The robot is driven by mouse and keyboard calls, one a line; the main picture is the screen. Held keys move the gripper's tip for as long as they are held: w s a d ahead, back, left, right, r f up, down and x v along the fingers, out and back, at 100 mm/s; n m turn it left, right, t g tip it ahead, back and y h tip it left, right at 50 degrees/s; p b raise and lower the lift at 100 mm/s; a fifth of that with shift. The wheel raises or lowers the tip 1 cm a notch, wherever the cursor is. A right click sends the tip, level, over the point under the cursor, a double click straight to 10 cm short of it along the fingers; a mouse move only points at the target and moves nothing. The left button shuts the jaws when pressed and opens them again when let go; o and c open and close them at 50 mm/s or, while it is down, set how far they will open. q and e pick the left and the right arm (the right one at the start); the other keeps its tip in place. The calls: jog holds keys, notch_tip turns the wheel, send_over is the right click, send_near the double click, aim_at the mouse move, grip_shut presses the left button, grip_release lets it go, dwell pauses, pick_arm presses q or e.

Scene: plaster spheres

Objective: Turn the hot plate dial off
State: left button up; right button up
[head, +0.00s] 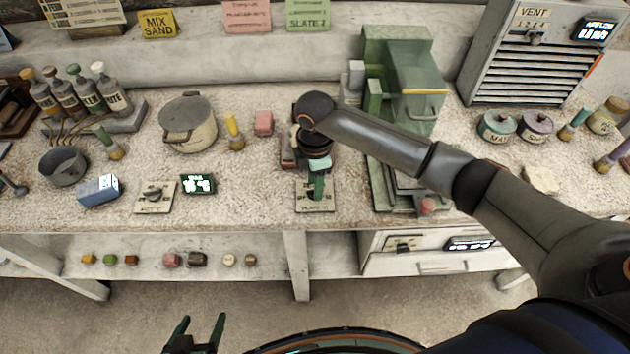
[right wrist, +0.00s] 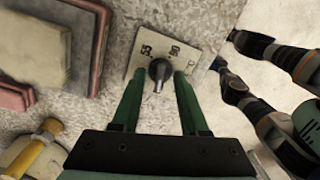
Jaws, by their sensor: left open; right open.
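A pale square dial plate (head: 328,206) with a dark knob lies near the table's front edge. My right gripper (head: 317,186) is open, pointing down over this plate and covering most of the knob in the head view. In the wrist view its fingers (right wrist: 159,86) stand either side of the knob, with gaps; contact cannot be seen. My left gripper (head: 196,334) is open and empty, in front of the table.
A second dial plate (head: 154,197) and a lit display (head: 197,184) lie to the left. A lidded pot (head: 188,122), a yellow-topped bottle (head: 234,131) and a pink block (head: 264,123) stand behind.

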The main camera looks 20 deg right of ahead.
notch_tip(320, 180, up, 12)
jog(key=shift+r+b, duration=0.25)
jog(key=shift+b, duration=0.05)
dwell(0.3)
dwell(0.4)
jog(key=s+a+f+m+t+y, duration=0.1)
jog(key=s+a+f+m+y, duration=0.3)
jog(key=s+f, duration=0.65)
jog(key=s+d+f+m+t+h, duration=0.3)
jog(key=s+d+m+h, duration=0.1)
jog(key=s+d+m, duration=0.85)
jog(key=w+a+f+t+y, duration=0.1)
jog(key=a+f+t, duration=0.1)
jog(key=f, duration=0.3)
jog(key=w+a+f+t+y, duration=0.1)
jog(key=w+a+f+t, duration=0.1)
jog(key=f, duration=0.4)
jog(key=shift+w+a+f+t, duration=0.25)
jog(key=shift+a+t, duration=0.35)
jog(key=shift+a, duration=0.3)
